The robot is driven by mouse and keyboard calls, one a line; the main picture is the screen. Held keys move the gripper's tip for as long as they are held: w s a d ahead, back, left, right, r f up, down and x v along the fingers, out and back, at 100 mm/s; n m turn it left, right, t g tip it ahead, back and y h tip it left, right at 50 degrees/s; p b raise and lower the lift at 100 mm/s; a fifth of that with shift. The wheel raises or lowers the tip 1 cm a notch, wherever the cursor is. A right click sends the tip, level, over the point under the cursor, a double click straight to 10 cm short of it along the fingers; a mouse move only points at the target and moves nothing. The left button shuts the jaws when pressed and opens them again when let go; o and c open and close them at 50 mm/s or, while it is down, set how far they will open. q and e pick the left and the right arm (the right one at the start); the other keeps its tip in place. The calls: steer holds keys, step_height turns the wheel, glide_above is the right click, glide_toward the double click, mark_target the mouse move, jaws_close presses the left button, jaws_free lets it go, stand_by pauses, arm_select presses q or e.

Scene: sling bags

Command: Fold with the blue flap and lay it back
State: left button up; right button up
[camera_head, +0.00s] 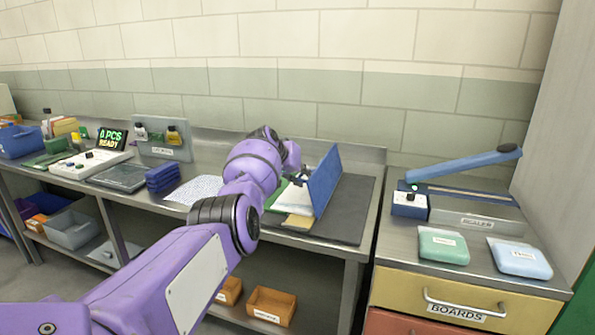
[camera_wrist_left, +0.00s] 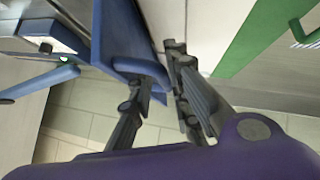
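The blue flap (camera_head: 325,180) stands tilted up from a folding unit with a pale side on the dark mat, right of the middle in the head view. My left gripper (camera_head: 300,176) is beside its left face, its fingers partly hidden by my purple arm. In the left wrist view the two dark fingers (camera_wrist_left: 158,80) are apart. A blue panel (camera_wrist_left: 125,45), which looks like the flap, reaches its edge between them. Wall shows in the gap nearer the palm, and firm contact is not clear. My right gripper is not in view.
The dark mat (camera_head: 352,208) has free room right of the flap. A sealer with a raised blue arm (camera_head: 465,163) stands on the right bench with a green pack (camera_head: 443,246) and a light blue pack (camera_head: 520,258).

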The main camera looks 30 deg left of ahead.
arm_select(q)
steer(key=v, duration=1.1)
steer(key=shift+s+r, duration=0.3)
stand_by(0.3)
